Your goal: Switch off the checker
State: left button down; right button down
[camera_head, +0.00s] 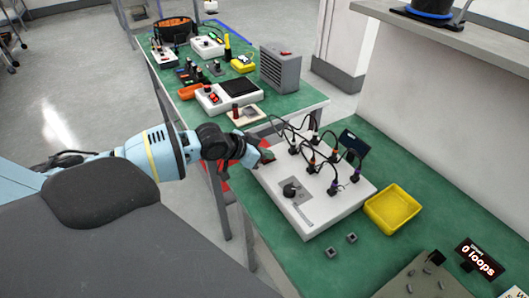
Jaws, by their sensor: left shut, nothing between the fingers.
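The checker appears to be the white box (322,214) on the green bench top. It has a black knob (289,190) near its front left, several plugs with black cables on top, and a small dark screen (354,143) at its back right. My left gripper (266,156) is shut and empty at the box's back left edge, left of the cables. I cannot tell whether it touches the box. My right gripper is not in view.
A yellow tray (392,209) stands right of the box. Two small grey pieces (341,245) lie in front. A sign (479,259) reads "0 loops". A second green bench (297,103) behind holds several devices, including a grey vented box (280,70).

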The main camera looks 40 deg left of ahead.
pick_arm(q)
jog(key=shift+w, duration=0.1)
jog(key=shift+w+d+r, duration=0.3)
jog(key=shift+w+d, duration=0.05)
jog(key=shift+w, duration=0.25)
jog(key=shift+a, duration=0.1)
jog(key=shift+s+a+r, duration=0.1)
jog(key=shift+s+r, duration=0.15)
jog(key=shift+s, duration=0.05)
jog(key=v, duration=0.6)
jog(key=shift+p, duration=0.4)
jog(key=shift+s+a+r, duration=0.15)
jog(key=shift+s+r, duration=0.15)
jog(key=shift+s, duration=0.05)
